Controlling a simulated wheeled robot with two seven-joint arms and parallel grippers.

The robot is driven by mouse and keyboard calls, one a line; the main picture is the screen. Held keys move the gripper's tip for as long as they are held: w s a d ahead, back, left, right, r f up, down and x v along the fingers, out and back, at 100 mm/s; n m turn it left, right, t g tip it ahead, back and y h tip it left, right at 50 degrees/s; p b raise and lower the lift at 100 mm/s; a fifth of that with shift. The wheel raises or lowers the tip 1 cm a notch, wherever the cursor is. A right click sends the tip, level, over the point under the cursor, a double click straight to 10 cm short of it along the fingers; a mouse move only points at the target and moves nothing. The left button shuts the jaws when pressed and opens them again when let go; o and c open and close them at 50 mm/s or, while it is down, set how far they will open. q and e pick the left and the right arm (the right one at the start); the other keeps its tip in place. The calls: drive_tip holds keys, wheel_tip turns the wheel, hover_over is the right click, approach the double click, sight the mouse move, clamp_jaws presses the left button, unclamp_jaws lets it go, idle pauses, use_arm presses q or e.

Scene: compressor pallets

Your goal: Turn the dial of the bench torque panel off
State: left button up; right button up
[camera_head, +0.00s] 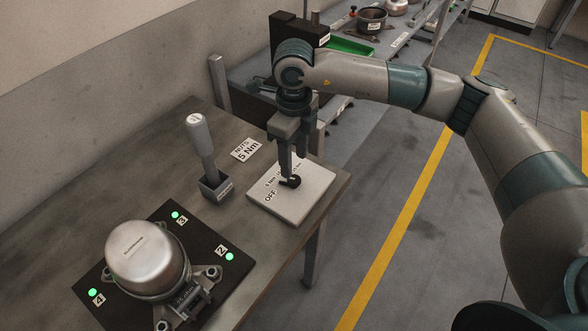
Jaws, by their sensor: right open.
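The bench torque panel (310,201) is a pale square plate near the table's right edge. Its label reads OFF at the lower left, with small Nm marks partly hidden behind my gripper. The black dial (291,182) sits on the panel's middle. My right gripper (292,174) points down over the panel, with its fingertips at the dial. The jaws are open; whether they touch the dial cannot be told. My left gripper is not in view.
A grey-handled tool stands upright in a dark holder (215,188) left of the panel. A sign (246,149) reads 5 Nm. A metal compressor (144,259) sits on a black plate at the front left. A shelf with a green tray (350,46) stands behind.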

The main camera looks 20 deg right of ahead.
sight(294, 179)
drive_tip(key=shift+f+p, duration=0.7)
drive_tip(key=shift+f, duration=2.5)
drive_tip(key=c, duration=1.1)
